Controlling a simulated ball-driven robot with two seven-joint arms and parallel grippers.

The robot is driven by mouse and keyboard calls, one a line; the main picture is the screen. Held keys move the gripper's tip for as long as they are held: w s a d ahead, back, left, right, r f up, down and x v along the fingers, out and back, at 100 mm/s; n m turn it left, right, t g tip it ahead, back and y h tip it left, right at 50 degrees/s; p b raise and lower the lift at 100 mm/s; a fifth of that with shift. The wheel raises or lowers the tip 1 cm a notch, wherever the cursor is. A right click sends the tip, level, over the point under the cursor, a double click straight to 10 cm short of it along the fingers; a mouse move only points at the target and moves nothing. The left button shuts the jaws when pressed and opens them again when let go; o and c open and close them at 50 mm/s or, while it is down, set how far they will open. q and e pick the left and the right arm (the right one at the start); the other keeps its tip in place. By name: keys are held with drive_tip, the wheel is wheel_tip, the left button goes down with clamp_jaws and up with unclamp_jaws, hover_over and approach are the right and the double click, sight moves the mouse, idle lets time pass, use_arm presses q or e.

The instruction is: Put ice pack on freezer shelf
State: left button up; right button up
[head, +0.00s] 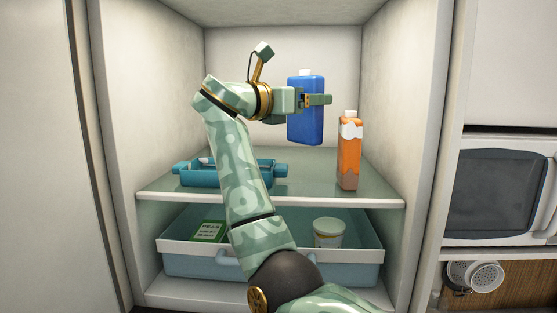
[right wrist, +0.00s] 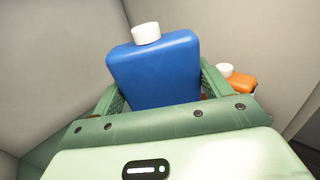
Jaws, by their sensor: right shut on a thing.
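The ice pack (head: 306,122) is a blue flat bottle with a white cap. My right gripper (head: 318,100) is shut on it and holds it upright above the freezer shelf (head: 300,195), inside the open compartment. In the right wrist view the ice pack (right wrist: 155,75) sits between the two green fingers of the gripper (right wrist: 160,98). The shelf is a pale glassy plate with a light front edge; my arm hides part of it. My left gripper is not in view.
An orange carton (head: 348,160) with a white cap stands on the shelf at right, close to the ice pack. A teal tray (head: 200,177) sits at left. Below, a blue drawer (head: 190,262) holds a green-labelled packet (head: 209,231) and a tub (head: 329,233).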

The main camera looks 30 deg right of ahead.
sight(299, 137)
drive_tip(key=f, duration=0.2)
drive_tip(key=shift+s+f+p, duration=0.25)
drive_tip(key=shift+f+p, duration=0.1)
drive_tip(key=f, duration=0.1)
drive_tip(key=f+p, duration=0.1)
drive_tip(key=f, duration=0.2)
drive_tip(key=shift+w+f, duration=0.25)
drive_tip(key=shift+f, duration=0.25)
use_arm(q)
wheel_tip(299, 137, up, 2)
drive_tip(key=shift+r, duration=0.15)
use_arm(e)
drive_tip(key=shift+s, duration=0.15)
drive_tip(key=o, duration=1.2)
drive_tip(key=shift+f, duration=0.1)
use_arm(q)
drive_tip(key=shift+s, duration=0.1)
use_arm(e)
drive_tip(key=shift+o, duration=0.2)
